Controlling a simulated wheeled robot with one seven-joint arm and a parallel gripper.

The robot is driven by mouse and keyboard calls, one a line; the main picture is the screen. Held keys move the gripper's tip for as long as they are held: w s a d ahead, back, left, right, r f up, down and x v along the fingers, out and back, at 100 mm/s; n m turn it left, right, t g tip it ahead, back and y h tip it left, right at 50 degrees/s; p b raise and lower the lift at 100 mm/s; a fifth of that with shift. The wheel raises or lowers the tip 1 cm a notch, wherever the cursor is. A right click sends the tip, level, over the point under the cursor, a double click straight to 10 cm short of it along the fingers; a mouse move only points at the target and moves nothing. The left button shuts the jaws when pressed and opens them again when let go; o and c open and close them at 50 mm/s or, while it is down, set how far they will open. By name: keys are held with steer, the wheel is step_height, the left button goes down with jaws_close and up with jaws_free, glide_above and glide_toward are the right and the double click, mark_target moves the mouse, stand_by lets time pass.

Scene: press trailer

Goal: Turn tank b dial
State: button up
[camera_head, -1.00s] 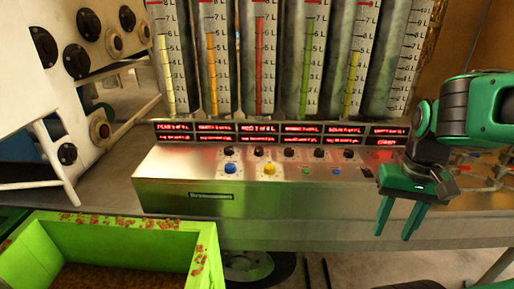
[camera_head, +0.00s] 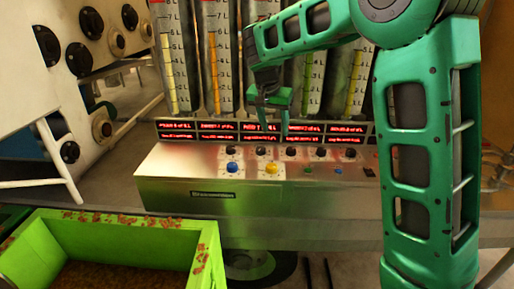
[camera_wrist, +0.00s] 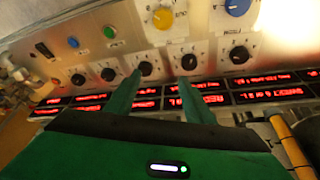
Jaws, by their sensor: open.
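The panel carries a row of small black dials. They include the first from the left (camera_head: 231,150), the second (camera_head: 260,151) and the third (camera_head: 290,152). I cannot read which one is tank b. In the wrist view, turned about, the second dial (camera_wrist: 189,61) and third dial (camera_wrist: 146,68) lie just beyond my fingertips. My gripper (camera_head: 269,128) is open and empty, pointing down above the second and third dials. In the wrist view my gripper (camera_wrist: 161,80) has one finger near each of these dials, with nothing between them. Contact cannot be judged.
A large blue knob (camera_head: 232,167) and yellow knob (camera_head: 271,169) sit in front of the dials. Red displays (camera_head: 217,131) and tall gauge tanks (camera_head: 215,60) stand behind. A green bin (camera_head: 120,238) is at lower left.

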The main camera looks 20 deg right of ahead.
glide_toward(261, 148)
step_height(261, 148, up, 2)
steer(key=s, duration=0.1)
steer(key=x, duration=1)
steer(key=shift+w+a+f, duration=0.2)
steer(key=shift+w+a, duration=0.1)
